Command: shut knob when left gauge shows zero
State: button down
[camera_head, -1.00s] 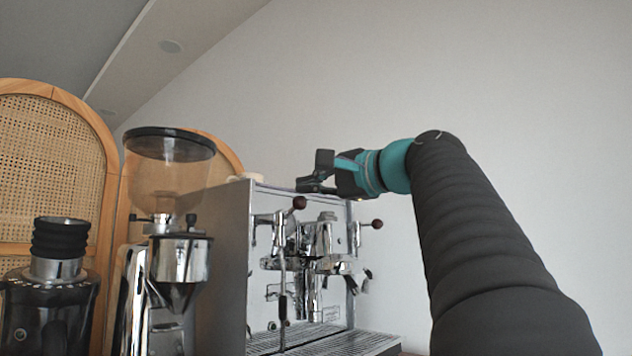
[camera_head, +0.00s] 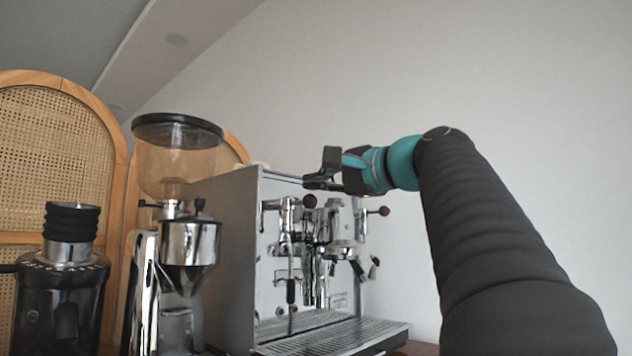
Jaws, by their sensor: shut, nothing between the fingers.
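The espresso machine (camera_head: 220,260) stands in the middle, its chrome front facing right. A lever with a dark red-brown knob (camera_head: 309,201) sticks out at its upper left front. A second dark red-brown knob (camera_head: 384,211) sticks out at the right. I cannot tell which knob the task means. No gauge face can be made out at this angle. My gripper (camera_head: 312,168) is at the machine's top front edge, above and between the two knobs, pointing left. Its fingers are small in view and hold nothing. I cannot tell whether it touches the machine.
A coffee grinder with a clear hopper (camera_head: 178,160) stands left of the machine. A black grinder (camera_head: 65,290) stands farther left. Rattan panels (camera_head: 50,140) are behind them. The drip tray (camera_head: 335,337) lies below the front. The wall side at upper right is clear.

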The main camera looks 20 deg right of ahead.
jog(key=v, duration=0.8)
jog(key=shift+r, duration=0.3)
